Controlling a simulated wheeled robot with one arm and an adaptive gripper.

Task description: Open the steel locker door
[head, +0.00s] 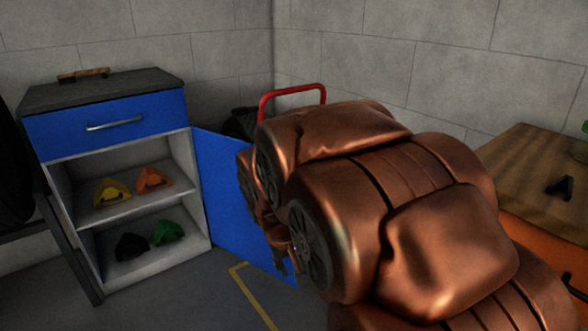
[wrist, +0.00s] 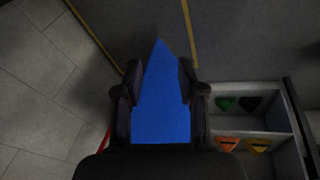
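The locker (head: 148,203) stands at the left in the head view, with a blue drawer above two shelves. Its blue door (head: 222,195) is swung wide open to the right, and the shelves are exposed. My gripper (head: 282,260) is at the door's free side, mostly hidden behind my copper arm. In the wrist view the door (wrist: 160,112) shows as a blue strip between the fingers of my gripper (wrist: 160,78). The fingers are spread apart; contact with the door cannot be told. The door's handle is not visible.
Yellow (head: 112,192) and orange (head: 152,180) pieces lie on the upper shelf, black (head: 131,246) and green (head: 167,232) ones below. A red tubular frame (head: 292,90) stands behind the door. A wooden-topped bench (head: 530,165) is at the right. Floor before the locker looks clear.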

